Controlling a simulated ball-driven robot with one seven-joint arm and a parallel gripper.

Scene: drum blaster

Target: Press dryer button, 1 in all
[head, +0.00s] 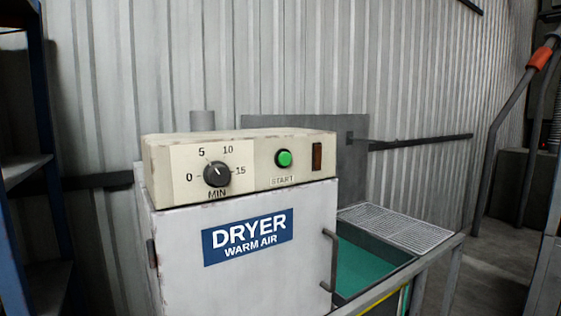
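The dryer (180,262) is a pale cabinet with a blue "DRYER WARM AIR" label, left of centre in the head view. A cream control box (257,190) sits on top of it. The green START button (284,158) is on the box's front, right of its middle. A black timer knob (217,174) marked 0 to 15 MIN is to its left. A dark brown switch or lamp (317,156) is to its right. Nothing covers the button. My gripper is not in view.
A green-bottomed basin (365,268) with a wire grate (395,226) stands right of the dryer. The dryer's door handle (330,262) sticks out on the right. A blue shelf rack (45,130) is at far left. A pipe with an orange band (540,58) is at right.

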